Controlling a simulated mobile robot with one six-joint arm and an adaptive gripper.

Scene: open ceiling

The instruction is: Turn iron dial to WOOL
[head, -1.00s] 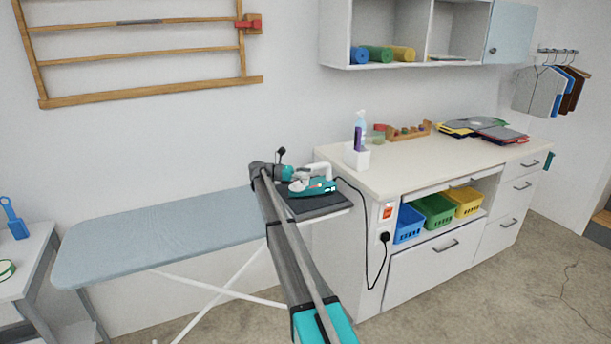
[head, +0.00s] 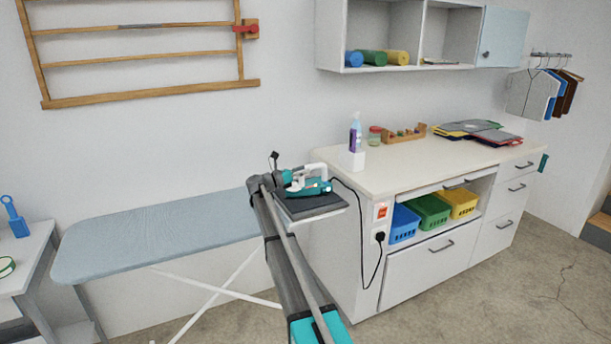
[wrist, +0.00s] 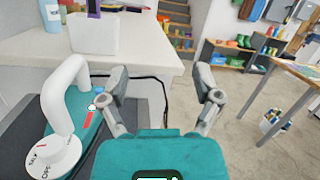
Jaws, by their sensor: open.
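The white and teal iron (head: 318,187) rests on a dark pad at the right end of the blue ironing board (head: 150,235). In the wrist view, its white handle arches up at the left. Its white dial (wrist: 52,158) shows there at the lower left, with dark lettering including OFF; I cannot tell its setting. My gripper (wrist: 160,80) is open and empty, its two grey fingers apart to the right of the handle and dial, not around the dial. In the head view, my arm largely hides the gripper beside the iron.
The white counter (head: 400,172) stands right of the board, with a spray bottle in a white holder (head: 357,160) near its corner. The black cord (head: 376,265) runs to a socket (head: 381,225) on the counter's side. A table (wrist: 295,75) stands farther right in the wrist view.

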